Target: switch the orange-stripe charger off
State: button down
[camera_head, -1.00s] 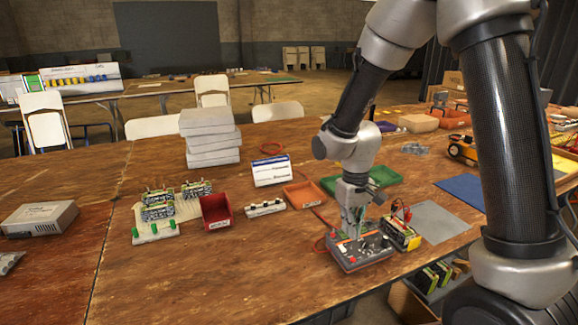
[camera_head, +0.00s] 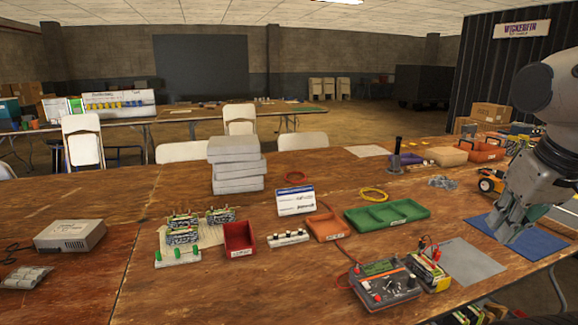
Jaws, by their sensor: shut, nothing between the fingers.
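The charger (camera_head: 372,294) is a dark grey box with knobs and a small display on top, at the front right of the wooden table. An orange-red stripe shows along its edge. Its switch is too small to read as on or off. A battery pack (camera_head: 428,273) with red leads stands just to its right. My gripper (camera_head: 508,238) is at the right, over the blue mat, well apart from the charger. It is shut and empty.
A grey mat (camera_head: 470,262) lies between the charger and the blue mat (camera_head: 545,243). A green tray (camera_head: 388,216), an orange tray (camera_head: 328,227) and a red bin (camera_head: 240,238) stand behind and left. The front middle of the table (camera_head: 250,295) is clear.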

jog(key=shift+d+r, duration=0.15)
jog(key=shift+d, duration=0.05)
dwell(0.3)
jog(key=w+a+f+n+g, duration=0.1)
jog(key=w+a+f, duration=0.6)
jog(key=w, duration=0.2)
jog(key=w+a+f+n+g, duration=0.2)
jog(key=w+a+f, duration=0.6)
jog(key=w, duration=0.2)
jog(key=shift+w+f, duration=0.25)
jog(key=shift+w, duration=0.05)
jog(key=shift+a, duration=0.1)
